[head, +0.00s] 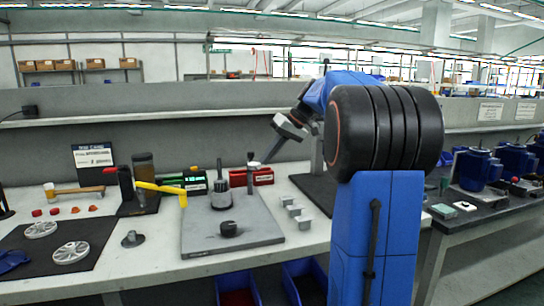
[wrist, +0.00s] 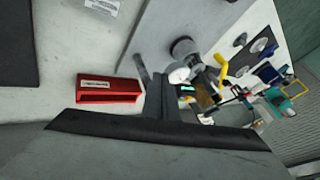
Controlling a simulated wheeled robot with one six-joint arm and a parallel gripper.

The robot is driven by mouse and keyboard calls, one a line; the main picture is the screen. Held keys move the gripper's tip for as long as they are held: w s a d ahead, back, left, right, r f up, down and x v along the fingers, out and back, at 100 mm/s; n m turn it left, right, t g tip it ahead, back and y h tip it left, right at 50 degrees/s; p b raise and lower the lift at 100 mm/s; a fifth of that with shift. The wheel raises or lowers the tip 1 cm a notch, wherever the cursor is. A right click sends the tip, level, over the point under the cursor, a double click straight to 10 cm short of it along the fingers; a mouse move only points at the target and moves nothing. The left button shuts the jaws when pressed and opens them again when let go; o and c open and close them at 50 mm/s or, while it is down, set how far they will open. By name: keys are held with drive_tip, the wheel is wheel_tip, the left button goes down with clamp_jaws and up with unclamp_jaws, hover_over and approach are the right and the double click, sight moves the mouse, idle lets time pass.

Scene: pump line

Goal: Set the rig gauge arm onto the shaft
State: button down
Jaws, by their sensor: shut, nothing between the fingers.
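A dark grey round body with a thin upright shaft (head: 220,190) stands on the grey base plate (head: 250,236). It seems to be the round part with a pale disc (wrist: 180,73) in the wrist view. A thin dark upright post with a black top (head: 250,180) stands near the plate's back edge, seemingly the gauge arm's post; a dark bar (wrist: 142,69) beside my fingers in the wrist view may be the same. My gripper (head: 262,162) is shut and empty, angled down close to this post. Whether it touches is unclear. The gauge arm itself is hard to make out.
Red bins (head: 262,177) and green bins (head: 194,186) stand behind the plate. A yellow-handled tool (head: 162,190) lies left. A black knob (head: 229,229) sits on the plate's front. Small grey blocks (head: 294,211) stand right of it. Bench space in front-left is partly clear.

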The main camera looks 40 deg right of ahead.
sight(249, 164)
drive_tip(key=shift+a, duration=0.1)
idle(0.3)
drive_tip(key=a+m+h, duration=0.1)
drive_tip(key=m, duration=0.1)
drive_tip(key=a+m+t+h, duration=0.1)
drive_tip(key=a, duration=0.1)
drive_tip(key=shift+s+m, duration=0.2)
drive_tip(key=shift+m, duration=0.2)
drive_tip(key=a+m+h, duration=0.1)
drive_tip(key=a+m+t+h, duration=0.1)
drive_tip(key=m, duration=0.1)
drive_tip(key=shift+w+a+m, duration=0.3)
drive_tip(key=shift+w+a, duration=0.6)
drive_tip(key=shift+a, duration=0.2)
drive_tip(key=shift+w+a, duration=0.5)
drive_tip(key=shift+a, duration=0.2)
